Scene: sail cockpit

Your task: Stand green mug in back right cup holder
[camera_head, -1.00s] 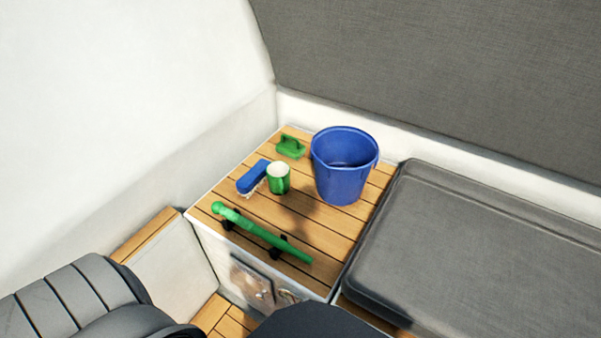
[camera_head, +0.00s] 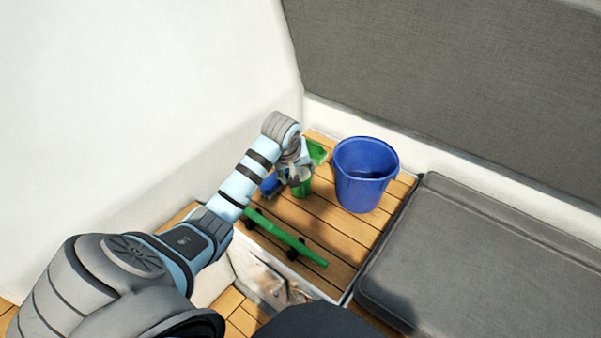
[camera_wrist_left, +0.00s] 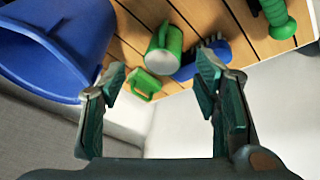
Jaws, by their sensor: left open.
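The green mug (camera_head: 302,185) with a pale inside stands on the slatted wooden top, partly hidden by my left gripper in the head view. In the left wrist view the green mug (camera_wrist_left: 164,48) lies ahead of the gap between my fingers, with a handle on one side. My left gripper (camera_head: 294,174) is above and beside the mug. In the left wrist view my left gripper (camera_wrist_left: 161,85) is open with nothing between its fingers. No cup holder can be made out in these views. My right gripper is not in view.
A blue bucket (camera_head: 365,175) stands right of the mug. A blue brush (camera_head: 268,184) is close on its left, and a green handled item (camera_head: 316,152) is behind. A green winch handle (camera_head: 285,238) lies in front. A grey cushion (camera_head: 480,250) is at right.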

